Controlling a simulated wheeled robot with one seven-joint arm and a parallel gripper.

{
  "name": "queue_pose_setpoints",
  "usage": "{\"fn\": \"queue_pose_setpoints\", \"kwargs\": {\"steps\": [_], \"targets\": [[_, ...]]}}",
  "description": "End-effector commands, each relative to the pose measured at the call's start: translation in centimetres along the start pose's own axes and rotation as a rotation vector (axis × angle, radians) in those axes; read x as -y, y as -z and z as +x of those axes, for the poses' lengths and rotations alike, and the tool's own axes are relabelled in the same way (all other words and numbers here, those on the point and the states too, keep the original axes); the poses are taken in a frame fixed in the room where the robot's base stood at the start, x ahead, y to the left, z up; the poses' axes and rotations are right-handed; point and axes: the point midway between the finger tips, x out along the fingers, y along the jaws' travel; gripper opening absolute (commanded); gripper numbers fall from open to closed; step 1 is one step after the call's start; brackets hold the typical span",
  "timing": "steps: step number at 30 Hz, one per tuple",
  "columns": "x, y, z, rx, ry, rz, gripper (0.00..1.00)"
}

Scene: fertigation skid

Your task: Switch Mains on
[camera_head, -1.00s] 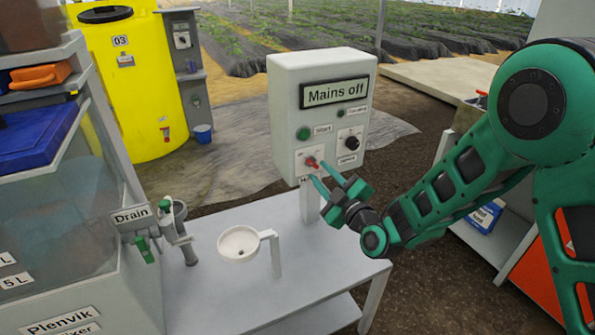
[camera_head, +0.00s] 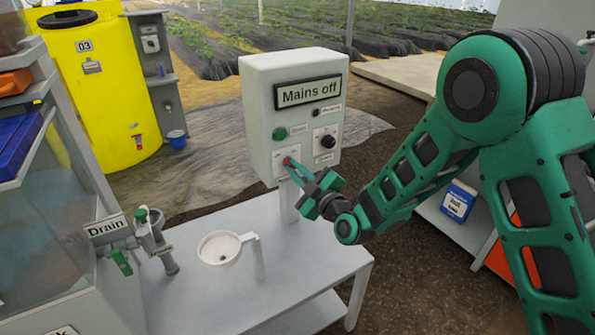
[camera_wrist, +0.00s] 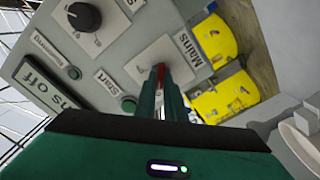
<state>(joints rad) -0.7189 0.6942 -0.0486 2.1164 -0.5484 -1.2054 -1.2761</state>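The grey control box (camera_head: 258,110) stands on a post, and its display (camera_head: 307,92) reads "Mains off". The Mains switch (camera_head: 287,161) is a small red handle on a light plate at the box's lower left, partly hidden by my fingers. In the wrist view the red handle (camera_wrist: 158,72) shows at my fingertips, beside the "Mains" label (camera_wrist: 186,48). My gripper (camera_head: 293,168) reaches in from the right. Its fingers are close together at the handle and appear shut on it; the exact contact is partly hidden.
On the same face are a green Start button (camera_head: 280,133) and a black rotary knob (camera_head: 328,141). Below stands a grey table (camera_head: 215,305) with a white funnel cup (camera_head: 219,248). A Drain valve (camera_head: 121,262) is at the left.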

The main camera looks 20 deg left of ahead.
Motion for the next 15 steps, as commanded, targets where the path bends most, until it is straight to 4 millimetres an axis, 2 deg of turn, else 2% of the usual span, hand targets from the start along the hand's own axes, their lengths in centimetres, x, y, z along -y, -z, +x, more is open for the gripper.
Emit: {"fn": "queue_pose_setpoints", "kwargs": {"steps": [8, 15], "targets": [[0.0, -0.04, 0.32, 0.003, -0.003, 0.039, 0.0], [-0.13, -0.02, 0.36, 0.003, -0.004, 0.18, 0.0]]}}
